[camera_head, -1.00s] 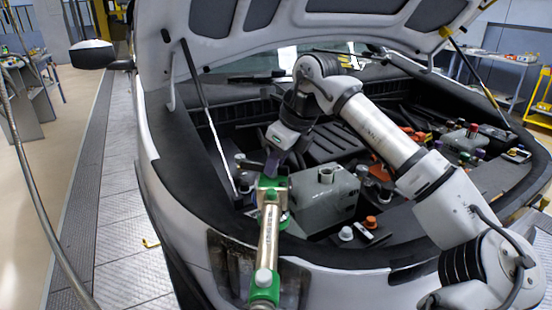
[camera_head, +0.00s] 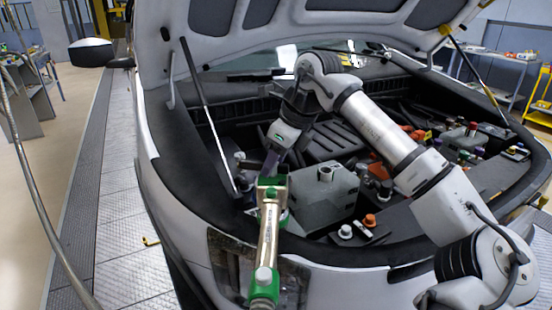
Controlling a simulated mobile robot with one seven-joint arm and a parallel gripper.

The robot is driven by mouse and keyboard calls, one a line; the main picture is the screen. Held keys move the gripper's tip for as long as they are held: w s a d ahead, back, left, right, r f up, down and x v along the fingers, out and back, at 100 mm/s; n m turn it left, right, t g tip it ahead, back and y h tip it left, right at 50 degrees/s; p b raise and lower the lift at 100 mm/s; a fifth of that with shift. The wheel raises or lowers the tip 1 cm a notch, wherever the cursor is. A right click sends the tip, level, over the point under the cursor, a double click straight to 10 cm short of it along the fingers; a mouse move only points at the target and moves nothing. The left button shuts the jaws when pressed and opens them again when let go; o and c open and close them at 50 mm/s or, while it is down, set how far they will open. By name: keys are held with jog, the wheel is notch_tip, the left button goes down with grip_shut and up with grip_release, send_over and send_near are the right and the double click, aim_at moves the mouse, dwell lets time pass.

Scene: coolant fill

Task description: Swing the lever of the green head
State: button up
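The green head (camera_head: 271,186) sits at the front left of the open engine bay, beside a grey box-shaped tank. A silver tube (camera_head: 268,238) runs from it toward the camera and ends in a green piece (camera_head: 264,292) with a pale round knob. I cannot clearly make out which part is the lever. My gripper (camera_head: 270,167) comes down from above, with its dark purplish fingers at the top of the green head. The fingers overlap the head's upper edge in the picture. Whether they touch or grip it is too small to tell.
The grey tank (camera_head: 325,196) stands just right of the green head. Caps in white (camera_head: 346,232) and orange (camera_head: 370,220) are near the front edge. A thin hood strut (camera_head: 208,115) rises left of my gripper. The raised hood (camera_head: 300,25) hangs above my arm.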

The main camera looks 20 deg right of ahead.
jog(key=b+v, duration=0.1)
jog(key=v, duration=1.3)
jog(key=shift+f, duration=0.1)
